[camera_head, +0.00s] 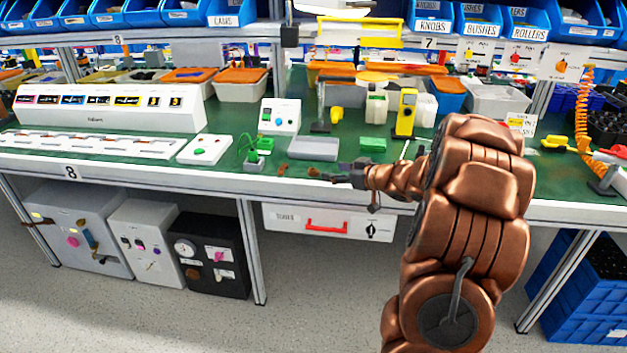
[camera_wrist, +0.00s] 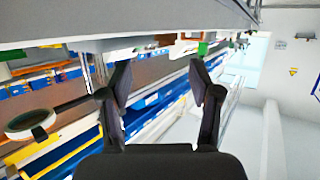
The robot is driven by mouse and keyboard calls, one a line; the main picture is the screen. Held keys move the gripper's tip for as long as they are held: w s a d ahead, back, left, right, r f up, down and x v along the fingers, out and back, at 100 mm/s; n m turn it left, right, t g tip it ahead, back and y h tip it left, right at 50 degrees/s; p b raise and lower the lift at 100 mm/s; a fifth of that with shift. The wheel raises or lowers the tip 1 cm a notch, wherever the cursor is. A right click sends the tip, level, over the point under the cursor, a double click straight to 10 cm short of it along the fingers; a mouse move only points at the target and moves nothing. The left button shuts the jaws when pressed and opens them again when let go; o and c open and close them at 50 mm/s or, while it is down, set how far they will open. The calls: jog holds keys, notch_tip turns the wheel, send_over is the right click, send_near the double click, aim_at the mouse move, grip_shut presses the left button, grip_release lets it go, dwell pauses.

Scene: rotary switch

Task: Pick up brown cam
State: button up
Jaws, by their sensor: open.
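Two small brown pieces lie at the front of the green bench top in the head view. One brown piece (camera_head: 283,169) is beside the green-topped fixture, and another brown piece (camera_head: 313,172) is just left of my gripper. They are too small for me to tell which is the brown cam. My gripper (camera_head: 345,174) is at the bench's front edge, pointing left. In the wrist view my gripper (camera_wrist: 160,78) has its two dark fingers spread apart with nothing held between them. I cannot make out the cam in that view.
A green-topped fixture (camera_head: 253,155), a grey tray (camera_head: 315,148) and a green block (camera_head: 372,144) stand nearby on the bench. A yellow device (camera_head: 405,113) stands behind. A white drawer (camera_head: 330,221) hangs below the bench edge. Blue bins line the shelf above.

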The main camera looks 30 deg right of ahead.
aim_at(315, 170)
jog(key=shift+s+f+y, duration=0.15)
jog(key=shift+f+y, duration=0.15)
jog(key=shift+f, duration=0.1)
jog(key=shift+a, duration=0.15)
jog(key=shift+r+b+x, duration=0.2)
jog(key=shift+b+x, duration=0.05)
jog(key=shift+x, duration=1.65)
jog(key=shift+r+b+x, duration=0.2)
jog(key=shift+x, duration=1.7)
jog(key=shift+a, duration=0.15)
jog(key=c, duration=0.9)
jog(key=shift+c, duration=0.2)
jog(key=shift+r, duration=0.1)
